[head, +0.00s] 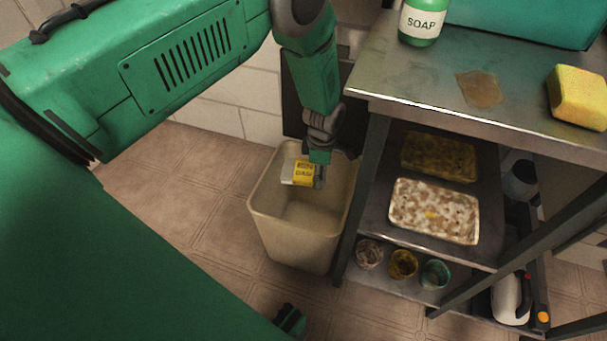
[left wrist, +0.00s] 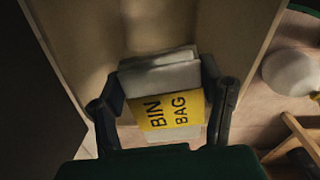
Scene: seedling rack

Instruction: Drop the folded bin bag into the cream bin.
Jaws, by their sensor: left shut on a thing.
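The cream bin (head: 296,237) stands on the floor to the left of the metal rack, open at the top and seemingly empty. My left gripper (head: 318,178) points down over the bin's mouth, near its back rim. It is shut on the folded bin bag (head: 298,172), a pale grey packet with a yellow "BIN BAG" label. In the left wrist view the bag (left wrist: 168,108) sits between the two fingers of the gripper (left wrist: 165,108), with pale bin wall around it. How deep the bag hangs is hard to tell.
The metal table (head: 440,90) stands right beside the bin and carries a green soap bottle (head: 422,22), a yellow sponge (head: 578,97) and a brown stain. Trays, including a speckled one (head: 434,210), and several small pots sit on shelves below. Tiled floor (head: 190,200) is clear on the left.

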